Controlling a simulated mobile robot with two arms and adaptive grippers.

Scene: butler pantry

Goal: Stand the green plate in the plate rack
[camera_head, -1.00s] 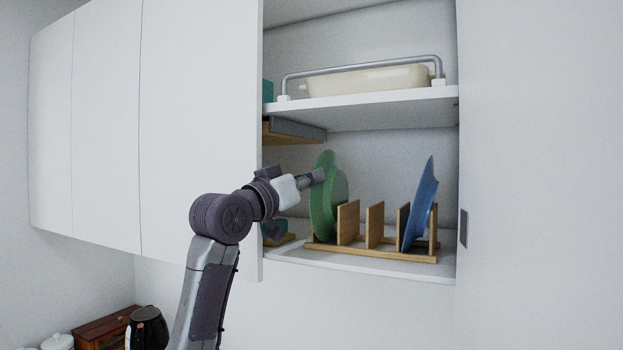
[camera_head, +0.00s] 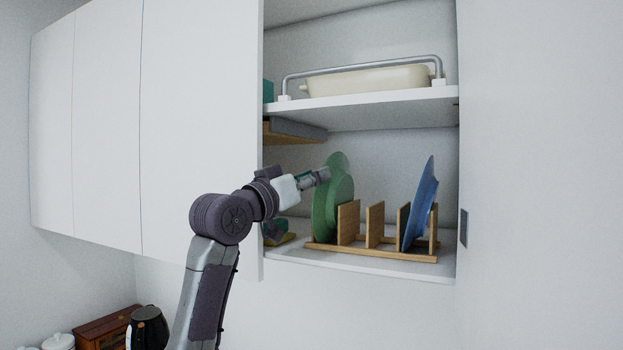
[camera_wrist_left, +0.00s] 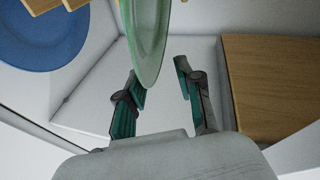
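The green plate (camera_head: 328,212) stands steeply on edge in the left end of the wooden plate rack (camera_head: 370,249), beside the leftmost divider. Its outline looks doubled and blurred near the top, so I cannot tell its exact tilt. My left gripper (camera_head: 323,175) is at its upper left side. In the left wrist view the fingers of the gripper (camera_wrist_left: 158,78) are spread apart. The edge of the plate (camera_wrist_left: 150,42) shows just beyond the fingertips, nearer the left finger; contact is unclear. A blue plate (camera_head: 418,207) leans in the right end of the rack. My right gripper is out of view.
A shelf (camera_head: 380,107) with a cream dish (camera_head: 370,80) behind a metal rail is above. A wooden board-like thing (camera_head: 290,133) juts out at upper left. The cabinet door (camera_head: 200,130) stands left of the opening. Middle rack slots are empty.

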